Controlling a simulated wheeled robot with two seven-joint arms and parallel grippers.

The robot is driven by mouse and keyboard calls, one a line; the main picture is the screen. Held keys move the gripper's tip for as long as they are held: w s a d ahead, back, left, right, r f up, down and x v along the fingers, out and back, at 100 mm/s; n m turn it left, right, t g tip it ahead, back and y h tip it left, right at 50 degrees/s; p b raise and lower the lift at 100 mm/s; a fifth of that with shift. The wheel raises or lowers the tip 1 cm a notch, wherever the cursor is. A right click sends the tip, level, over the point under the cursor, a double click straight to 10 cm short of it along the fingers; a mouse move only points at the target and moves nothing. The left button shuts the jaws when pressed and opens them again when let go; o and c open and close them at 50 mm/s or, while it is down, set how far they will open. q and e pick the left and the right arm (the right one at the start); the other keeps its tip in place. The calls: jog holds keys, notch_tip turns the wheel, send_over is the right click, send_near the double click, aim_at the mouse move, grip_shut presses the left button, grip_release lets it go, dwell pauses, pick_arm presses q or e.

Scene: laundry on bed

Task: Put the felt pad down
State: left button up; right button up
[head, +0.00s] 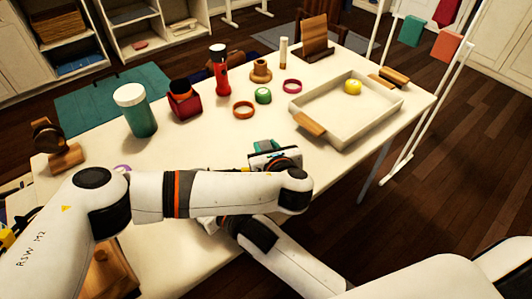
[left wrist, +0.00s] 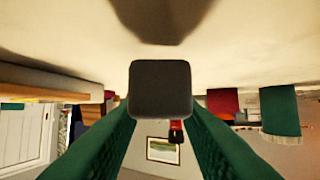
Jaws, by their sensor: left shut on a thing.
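My left gripper (head: 264,147) is over the middle of the white table, partly hidden behind my own left arm; its teal fingers just show. In the left wrist view, its two green fingers (left wrist: 160,108) are shut on a dark grey, rounded square pad (left wrist: 160,90), which I take for the felt pad. The pad fills the space between the fingertips. I cannot make out the pad in the head view. The pale table surface (left wrist: 60,55) is close by in the wrist view; whether the pad touches it I cannot tell. My right gripper is hidden behind my left arm.
A pale tray (head: 375,121) with wooden handles holds a yellow ball (head: 352,87). A teal jar (head: 136,112), red box (head: 184,102), red flashlight (head: 220,78), purple-red ring (head: 292,86), orange ring (head: 243,109) and green roll (head: 263,95) stand around. Bare tabletop (head: 205,145) lies left of the gripper.

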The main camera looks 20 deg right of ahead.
pick_arm(q)
notch_tip(320, 180, up, 7)
jog(key=shift+f, duration=0.2)
jog(key=shift+r, duration=0.35)
jog(key=shift+s+d+r, duration=0.15)
jog(key=shift+s, duration=0.05)
jog(key=shift+w+r, duration=0.1)
jog(key=shift+a+f, duration=0.2)
notch_tip(320, 180, down, 10)
jog(key=shift+r, duration=0.25)
